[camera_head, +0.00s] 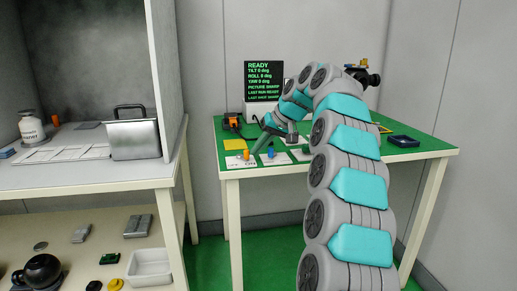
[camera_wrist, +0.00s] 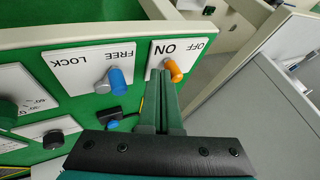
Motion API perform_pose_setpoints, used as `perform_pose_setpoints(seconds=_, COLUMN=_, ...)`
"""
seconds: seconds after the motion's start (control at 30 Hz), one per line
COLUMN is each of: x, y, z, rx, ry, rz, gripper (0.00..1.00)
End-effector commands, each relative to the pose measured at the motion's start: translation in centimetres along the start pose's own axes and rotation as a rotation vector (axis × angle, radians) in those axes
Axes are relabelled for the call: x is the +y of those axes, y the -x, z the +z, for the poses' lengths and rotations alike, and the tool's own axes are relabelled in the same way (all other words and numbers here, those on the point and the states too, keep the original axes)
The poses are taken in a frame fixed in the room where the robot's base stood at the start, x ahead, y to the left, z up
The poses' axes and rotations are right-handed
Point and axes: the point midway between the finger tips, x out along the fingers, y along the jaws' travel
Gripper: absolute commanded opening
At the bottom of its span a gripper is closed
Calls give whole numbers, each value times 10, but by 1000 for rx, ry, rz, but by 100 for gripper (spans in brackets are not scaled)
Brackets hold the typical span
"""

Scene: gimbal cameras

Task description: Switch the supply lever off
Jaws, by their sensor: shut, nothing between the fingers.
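The supply lever, with an orange knob (camera_wrist: 174,72), stands on a white plate (camera_wrist: 186,54) marked ON and OFF in the wrist view. The orange knob also shows at the table's front left in the head view (camera_head: 246,155). The lettering is upside down in the wrist view, and I cannot tell which mark the lever points to. My gripper (camera_wrist: 165,76) is shut and empty, with its green fingertips close beside the orange knob. Whether they touch it I cannot tell. In the head view my gripper (camera_head: 255,151) reaches down between the orange and blue knobs.
A blue-knobbed lever (camera_wrist: 117,78) on a FREE/LOCK plate (camera_wrist: 84,66) stands beside it. More dials sit further along the green table (camera_head: 408,153). A screen (camera_head: 264,82) behind reads READY, with tilt, roll and yaw 0 deg. A bench with a metal box (camera_head: 134,139) stands left.

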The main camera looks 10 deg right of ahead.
Motion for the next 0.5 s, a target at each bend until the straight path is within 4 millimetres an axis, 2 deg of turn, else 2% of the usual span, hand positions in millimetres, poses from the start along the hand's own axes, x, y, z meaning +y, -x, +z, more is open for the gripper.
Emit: perform_pose_setpoints(seconds=0.5, x=-3, y=0, z=4, rx=27, ry=-52, rz=28, gripper=0)
